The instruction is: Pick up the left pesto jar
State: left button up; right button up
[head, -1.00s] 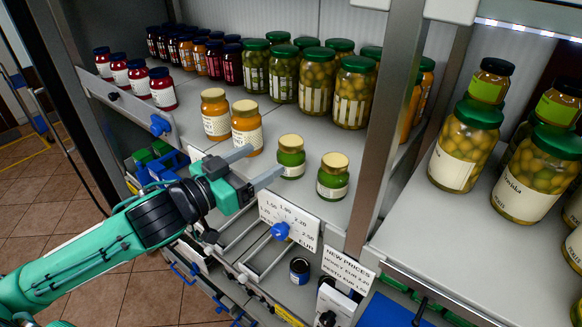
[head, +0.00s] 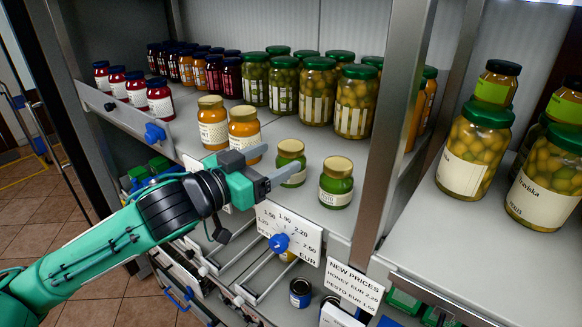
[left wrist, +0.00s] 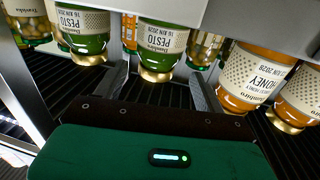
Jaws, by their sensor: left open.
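The left pesto jar (head: 291,150), green with a gold lid and a pale label, stands upright on the shelf. My left gripper (head: 279,161) is open and empty, its fingers pointing at this jar from the front. In the head view one finger crosses in front of the jar's lower part. In the left wrist view, which is upside down, the left pesto jar (left wrist: 166,38) lies ahead between the two fingers of the gripper (left wrist: 160,82). I cannot tell whether they touch it. The right pesto jar (head: 336,180) stands apart to the right. My right gripper is not in view.
Two honey jars (head: 244,132) stand close to the left of the fingers. Tall olive jars (head: 317,90) line the back. A metal post (head: 391,120) rises right of the pesto. A price card (head: 288,232) and blue knob (head: 279,243) are below the shelf edge.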

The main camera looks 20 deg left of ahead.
aim_at(281, 156)
pick_arm(q)
jog(key=shift+w+d+r+p, duration=0.2)
jog(key=shift+w+r+p, duration=0.05)
jog(key=shift+p, duration=0.05)
jog(key=p+x, duration=0.2)
jog(key=x, duration=0.2)
jog(key=shift+d, duration=0.2)
jog(key=shift+w+d+f, duration=0.1)
jog(key=shift+w, duration=0.1)
jog(key=c, duration=1.3)
